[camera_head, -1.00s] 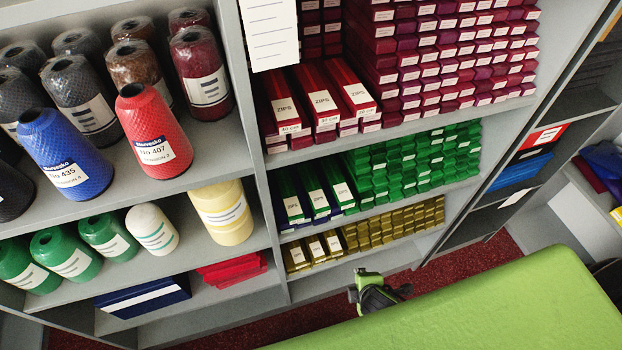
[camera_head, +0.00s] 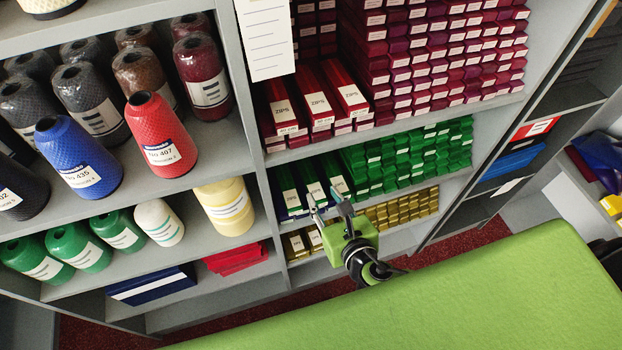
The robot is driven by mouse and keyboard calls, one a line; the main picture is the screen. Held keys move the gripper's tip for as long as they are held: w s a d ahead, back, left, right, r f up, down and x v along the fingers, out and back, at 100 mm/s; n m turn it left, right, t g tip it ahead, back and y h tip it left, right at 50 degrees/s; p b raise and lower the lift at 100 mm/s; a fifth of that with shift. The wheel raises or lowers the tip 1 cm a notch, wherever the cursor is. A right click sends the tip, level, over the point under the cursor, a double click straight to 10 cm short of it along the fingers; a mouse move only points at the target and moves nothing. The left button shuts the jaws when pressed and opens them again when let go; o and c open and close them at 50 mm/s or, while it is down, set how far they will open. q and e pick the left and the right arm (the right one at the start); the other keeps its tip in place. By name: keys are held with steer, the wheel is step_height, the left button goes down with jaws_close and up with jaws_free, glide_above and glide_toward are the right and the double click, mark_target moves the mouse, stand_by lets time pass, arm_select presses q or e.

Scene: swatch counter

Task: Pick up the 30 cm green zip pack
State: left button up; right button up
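Several green zip packs lie on the shelf below the red ones. I cannot read the lengths on the green labels. My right gripper (camera_head: 324,197) is raised in front of the long green packs. Its two fingers are apart with nothing seen between them, and they partly hide the lower label ends. I cannot tell whether it touches a pack. My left gripper is not in view.
Red zip packs (camera_head: 318,108) fill the shelf above, and gold packs (camera_head: 402,208) the shelf below. A grey upright (camera_head: 240,110) divides these from thread cones, such as a red cone (camera_head: 160,135), at the left. A white sheet (camera_head: 265,40) hangs at the top.

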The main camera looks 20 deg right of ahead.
mark_target(311, 179)
steer(key=x, duration=0.6)
steer(key=p+x, duration=0.1)
steer(key=x, duration=0.3)
steer(key=shift+s+f, duration=0.2)
steer(key=shift+f, duration=0.1)
steer(key=c, duration=0.7)
